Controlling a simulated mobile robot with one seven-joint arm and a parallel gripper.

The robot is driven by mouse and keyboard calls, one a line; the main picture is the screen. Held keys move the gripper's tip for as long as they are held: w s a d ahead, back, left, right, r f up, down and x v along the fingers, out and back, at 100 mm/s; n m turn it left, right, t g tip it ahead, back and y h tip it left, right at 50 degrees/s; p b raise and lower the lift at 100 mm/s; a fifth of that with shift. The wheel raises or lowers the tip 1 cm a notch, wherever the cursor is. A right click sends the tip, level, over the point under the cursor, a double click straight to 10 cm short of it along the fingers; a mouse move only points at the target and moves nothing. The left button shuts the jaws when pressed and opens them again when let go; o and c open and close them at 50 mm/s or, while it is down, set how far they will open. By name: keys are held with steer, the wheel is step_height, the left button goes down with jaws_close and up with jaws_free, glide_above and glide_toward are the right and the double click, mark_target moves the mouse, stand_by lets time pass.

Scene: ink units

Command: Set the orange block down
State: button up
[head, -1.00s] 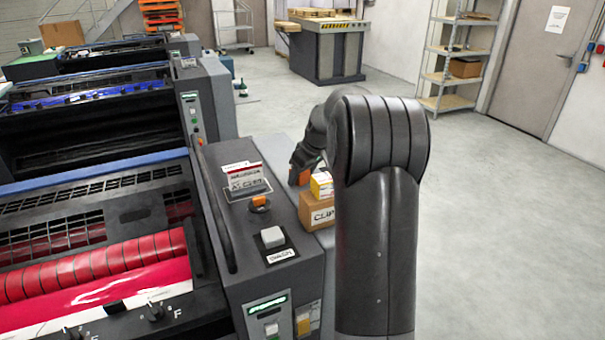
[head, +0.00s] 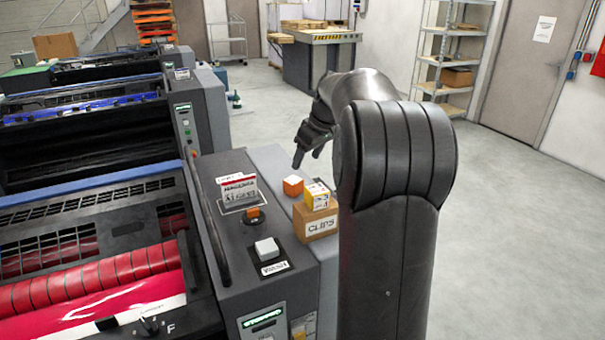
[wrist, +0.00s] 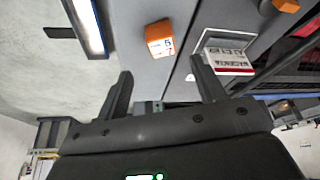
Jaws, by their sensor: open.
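The orange block (head: 293,186) rests on the light grey side surface of the press, behind the small box on the CLIPS carton. It also shows in the wrist view (wrist: 160,38), with a white printed label on one face, beyond the fingertips and apart from them. My gripper (head: 308,160) is above and just behind the block in the head view. In the wrist view my gripper (wrist: 160,85) has its two fingers spread wide with nothing between them.
The CLIPS carton (head: 315,222) bears a small yellow and white box (head: 317,196) close to the block. A card in a holder (head: 238,190), an orange knob (head: 254,215) and a white button (head: 266,247) are on the press console. Open floor lies to the right.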

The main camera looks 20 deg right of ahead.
steer(key=s+a+r+m, duration=0.1)
steer(key=s+a+r, duration=0.3)
steer(key=s+a, duration=0.4)
steer(key=s+a+f+m, duration=0.1)
steer(key=s+a, duration=0.3)
steer(key=s, duration=0.4)
steer(key=s+a+f+m+t+h, duration=0.1)
steer(key=s+a+f, duration=0.2)
steer(key=s, duration=0.6)
steer(key=s+a+f+m, duration=0.1)
steer(key=s+a+f, duration=0.2)
steer(key=s+a, duration=0.2)
steer(key=s, duration=0.3)
steer(key=shift+s+m+t+h, duration=0.3)
steer(key=shift+s, duration=0.1)
steer(key=shift+a, duration=0.1)
